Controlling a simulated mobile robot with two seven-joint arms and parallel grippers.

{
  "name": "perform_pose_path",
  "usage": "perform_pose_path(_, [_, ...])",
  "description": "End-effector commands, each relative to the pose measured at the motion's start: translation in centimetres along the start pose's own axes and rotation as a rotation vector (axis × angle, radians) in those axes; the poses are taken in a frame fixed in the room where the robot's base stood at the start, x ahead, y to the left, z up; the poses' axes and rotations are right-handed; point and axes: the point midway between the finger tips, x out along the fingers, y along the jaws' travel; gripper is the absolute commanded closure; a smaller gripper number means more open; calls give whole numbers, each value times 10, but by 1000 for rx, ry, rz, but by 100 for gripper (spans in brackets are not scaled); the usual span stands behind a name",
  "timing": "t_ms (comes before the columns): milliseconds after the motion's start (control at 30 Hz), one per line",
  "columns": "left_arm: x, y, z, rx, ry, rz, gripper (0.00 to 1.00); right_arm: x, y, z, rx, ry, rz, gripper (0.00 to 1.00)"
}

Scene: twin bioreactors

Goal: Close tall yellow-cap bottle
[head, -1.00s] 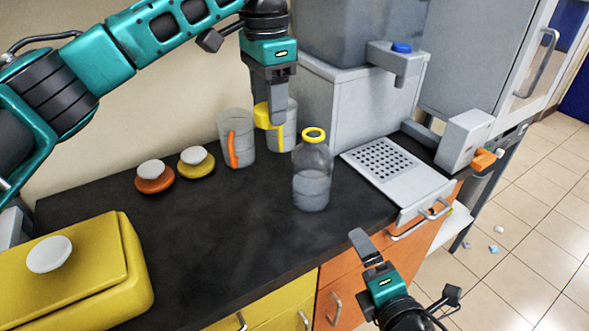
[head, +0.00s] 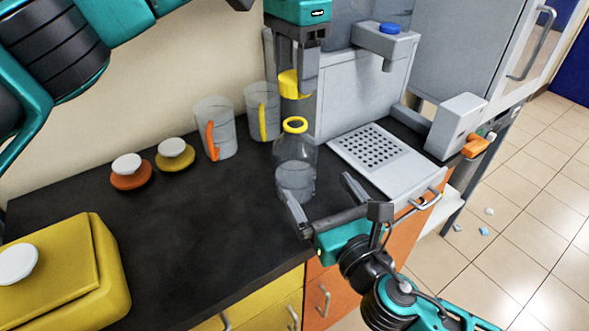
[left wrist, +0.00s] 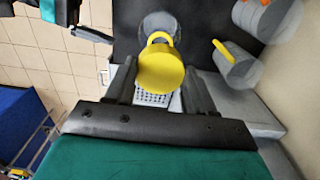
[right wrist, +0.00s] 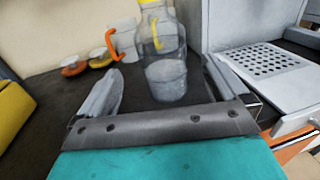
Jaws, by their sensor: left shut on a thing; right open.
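The clear bottle (head: 296,172) with a yellow neck ring (head: 295,125) stands upright and uncapped on the dark counter, part full. My left gripper (head: 293,88) is shut on the yellow cap (head: 290,82) and holds it above the bottle's mouth, apart from it. In the left wrist view the cap (left wrist: 158,68) sits between the fingers and partly hides the bottle (left wrist: 158,25). My right gripper (head: 325,192) is open and low at the counter's front edge. In the right wrist view the bottle (right wrist: 164,65) stands beyond and between its open fingers.
Two clear jugs, one with an orange handle (head: 211,140) and one with a yellow handle (head: 262,118), stand behind left. Orange (head: 130,175) and yellow (head: 175,157) lids lie further left. A perforated grey tray (head: 372,150) is right of the bottle. A yellow box (head: 110,270) stands front left.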

Motion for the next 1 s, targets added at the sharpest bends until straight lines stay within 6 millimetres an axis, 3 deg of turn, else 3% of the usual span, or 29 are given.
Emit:
perform_pose_path(167, [0,0,0,0,0,0,75,15,0,1,1,-2,-2,0])
perform_pose_path(600, [0,0,0,0,0,0,75,95,0,1,3,-2,-1,0])
perform_pose_path(800, [0,0,0,0,0,0,75,115,0,0,3,-1,-1,0])
perform_pose_path(1000, [0,0,0,0,0,0,75,120,0,0,3,0,-1,0])
